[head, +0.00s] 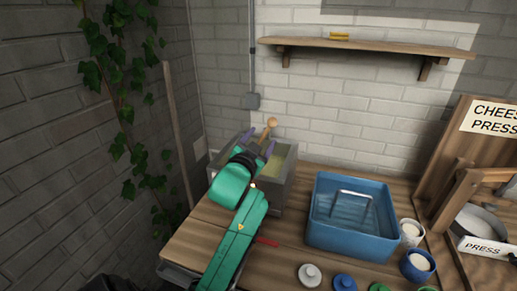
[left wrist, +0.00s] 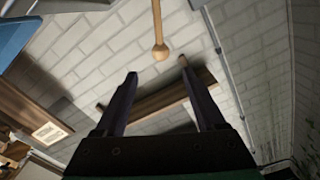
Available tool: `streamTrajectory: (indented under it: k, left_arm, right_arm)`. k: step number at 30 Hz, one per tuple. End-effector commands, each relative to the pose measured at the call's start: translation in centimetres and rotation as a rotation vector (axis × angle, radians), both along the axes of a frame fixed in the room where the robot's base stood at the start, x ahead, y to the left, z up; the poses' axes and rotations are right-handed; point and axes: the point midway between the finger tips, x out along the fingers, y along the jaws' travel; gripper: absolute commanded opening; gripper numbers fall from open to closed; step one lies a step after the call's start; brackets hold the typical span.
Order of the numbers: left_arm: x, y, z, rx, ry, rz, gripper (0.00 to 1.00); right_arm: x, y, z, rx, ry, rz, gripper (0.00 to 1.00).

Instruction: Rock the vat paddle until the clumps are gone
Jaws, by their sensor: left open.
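The vat (head: 283,192) is a grey box at the back left of the wooden table. A pale yellowish surface shows inside it; clumps cannot be made out. The paddle handle (head: 270,124), wooden with a round knob, rises above the vat and leans right. My left gripper (head: 257,143) is open at the vat, its two dark fingers near the handle. In the left wrist view the fingers (left wrist: 157,70) stand apart and the knob (left wrist: 160,52) appears just beyond the tips, roughly between them. Nothing is gripped. The paddle's lower part is hidden. My right gripper is not in view.
A blue tub (head: 352,245) with a metal handle inside stands right of the vat. Several cups and lidded jars (head: 309,273) line the front. A wooden cheese press (head: 440,195) is at right. A wall shelf (head: 370,47) hangs behind. A wooden pole (head: 177,125) leans at left.

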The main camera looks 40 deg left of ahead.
Motion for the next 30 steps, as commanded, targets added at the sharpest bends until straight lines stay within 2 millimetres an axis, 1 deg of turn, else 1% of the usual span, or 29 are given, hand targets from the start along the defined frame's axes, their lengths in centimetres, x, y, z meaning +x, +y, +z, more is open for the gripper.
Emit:
streamTrajectory:
  k: [1,4,6,11,12,14,15,17,18,20,21,24,27,30]
  left_arm:
    - [-0.9,-0.4,-0.3,0.000,0.000,-0.001,0.72]
    - [-2.0,-0.7,-0.1,0.000,0.000,-0.001,0.72]
    - [-2.2,-0.8,0.0,0.000,0.000,-0.001,0.72]
    - [-2.3,-0.8,0.1,0.000,0.000,0.000,0.72]
    - [-2.2,-0.8,0.1,0.000,0.000,0.000,0.68]
    - [-2.2,-0.9,0.1,0.018,0.004,-0.003,0.45]
    - [-2.0,-1.0,0.2,0.062,0.017,-0.011,0.30]
    - [-1.4,-1.5,0.5,0.198,0.055,-0.033,0.07]
    - [-0.8,-2.0,0.6,0.334,0.094,-0.054,0.00]
    - [0.1,-2.8,0.6,0.577,0.164,-0.088,0.00]
    - [0.7,-3.3,0.4,0.747,0.213,-0.111,0.00]
    - [1.7,-3.9,-0.6,1.116,0.323,-0.156,0.00]
    - [2.2,-3.9,-1.3,1.332,0.388,-0.180,0.00]
    - [2.6,-3.8,-1.4,1.388,0.405,-0.185,0.00]
  right_arm:
    - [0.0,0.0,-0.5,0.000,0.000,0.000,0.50]
    - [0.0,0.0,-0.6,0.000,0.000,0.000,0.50]
    - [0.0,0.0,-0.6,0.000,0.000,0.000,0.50]
    - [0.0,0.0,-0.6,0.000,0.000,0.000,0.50]
    - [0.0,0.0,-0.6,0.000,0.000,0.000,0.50]
    - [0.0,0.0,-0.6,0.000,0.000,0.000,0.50]
    - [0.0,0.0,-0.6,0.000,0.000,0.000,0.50]
    - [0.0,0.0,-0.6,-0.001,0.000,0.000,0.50]
    - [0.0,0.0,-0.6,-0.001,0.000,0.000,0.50]
    - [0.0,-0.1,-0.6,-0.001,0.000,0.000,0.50]
    - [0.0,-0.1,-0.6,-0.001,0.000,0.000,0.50]
    - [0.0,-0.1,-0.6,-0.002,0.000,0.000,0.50]
    - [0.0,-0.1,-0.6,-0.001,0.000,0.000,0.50]
    - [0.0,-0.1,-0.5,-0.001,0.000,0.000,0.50]
